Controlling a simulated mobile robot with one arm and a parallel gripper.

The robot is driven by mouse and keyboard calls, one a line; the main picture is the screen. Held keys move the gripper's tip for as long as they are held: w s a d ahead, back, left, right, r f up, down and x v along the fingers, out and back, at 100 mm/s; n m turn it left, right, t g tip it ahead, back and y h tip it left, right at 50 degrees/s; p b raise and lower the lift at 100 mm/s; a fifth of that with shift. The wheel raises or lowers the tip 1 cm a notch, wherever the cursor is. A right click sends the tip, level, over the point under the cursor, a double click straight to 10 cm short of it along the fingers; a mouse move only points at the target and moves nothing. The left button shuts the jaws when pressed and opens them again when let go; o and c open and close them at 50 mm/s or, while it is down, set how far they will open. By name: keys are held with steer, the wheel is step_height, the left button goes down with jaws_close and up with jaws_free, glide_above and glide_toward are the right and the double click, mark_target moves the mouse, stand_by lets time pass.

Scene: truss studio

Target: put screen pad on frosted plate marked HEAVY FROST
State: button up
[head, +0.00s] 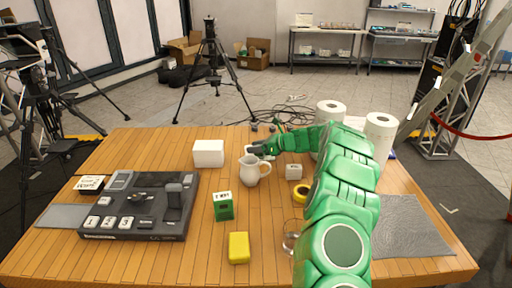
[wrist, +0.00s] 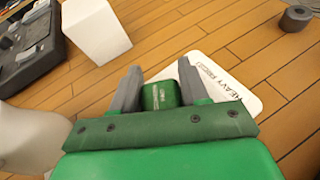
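My gripper (wrist: 158,82) has its two grey fingers on either side of a small green block with white print, which I take to be the screen pad (wrist: 161,96). The pad fills the gap between the fingers. The frosted plate (wrist: 222,72) is white and flat, with HEAVY FROST printed along its right edge. It lies on the table beneath and beyond the pad, partly hidden by the fingers. I cannot tell whether the pad touches it. In the head view my gripper (head: 264,149) is just behind the white pitcher, which hides much of this spot.
The white pitcher (head: 250,172) stands close in front of my gripper. A white box (head: 208,153) and dark console (head: 140,206) are to the left. A green cube (head: 223,206), yellow block (head: 238,247), white block (head: 293,171), yellow roll (head: 301,192) and paper rolls (head: 380,130) stand around.

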steer(key=o, duration=0.4)
steer(key=shift+o, duration=0.2)
